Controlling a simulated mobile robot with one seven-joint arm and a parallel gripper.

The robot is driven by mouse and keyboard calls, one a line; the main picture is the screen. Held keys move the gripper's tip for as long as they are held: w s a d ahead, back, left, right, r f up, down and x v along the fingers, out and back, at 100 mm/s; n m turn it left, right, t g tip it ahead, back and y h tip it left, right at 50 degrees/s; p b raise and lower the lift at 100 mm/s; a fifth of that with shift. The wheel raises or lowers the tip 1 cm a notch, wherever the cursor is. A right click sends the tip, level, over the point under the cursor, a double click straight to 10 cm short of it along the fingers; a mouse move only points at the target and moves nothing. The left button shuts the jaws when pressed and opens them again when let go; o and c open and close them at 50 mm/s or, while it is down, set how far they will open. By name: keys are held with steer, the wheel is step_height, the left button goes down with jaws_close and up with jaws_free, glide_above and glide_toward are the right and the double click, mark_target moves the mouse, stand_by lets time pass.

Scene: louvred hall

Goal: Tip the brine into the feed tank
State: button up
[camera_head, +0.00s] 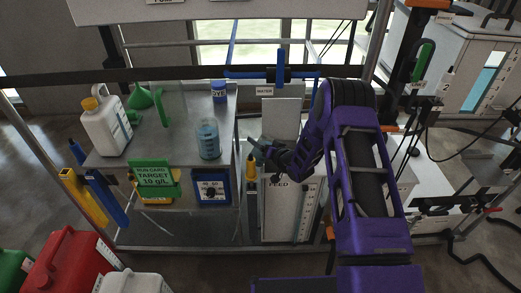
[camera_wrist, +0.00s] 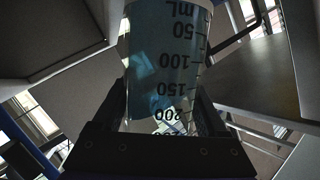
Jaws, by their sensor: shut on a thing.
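My gripper (camera_head: 262,152) is shut on a clear graduated beaker (camera_wrist: 168,50), which fills the middle of the wrist view between the two fingers. Its mL marks read upside down there, and it has a bluish tint; its liquid level and exact tilt are unclear. In the head view the gripper is beside the upper left of the white feed tank (camera_head: 290,215), labelled FEED, with a scale on its front. The held beaker is mostly hidden there. Another clear vessel with blue liquid (camera_head: 208,143) stands upright on the bench, left of the gripper.
A water-labelled panel with blue piping (camera_head: 281,68) rises behind the tank.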

steer(key=shift+d+f+m+y, duration=0.1)
steer(key=shift+m+y, duration=0.3)
steer(key=shift+m, duration=1)
steer(key=shift+f+m+y, duration=0.25)
steer(key=shift+m+y, duration=0.05)
steer(key=shift+m, duration=0.1)
steer(key=shift+f+m+y, duration=0.1)
steer(key=shift+m+y, duration=0.2)
steer(key=shift+m, duration=0.2)
steer(key=shift+w+d+f+m+y, duration=0.1)
steer(key=shift+f+m+y, duration=0.25)
steer(key=shift+m, duration=0.55)
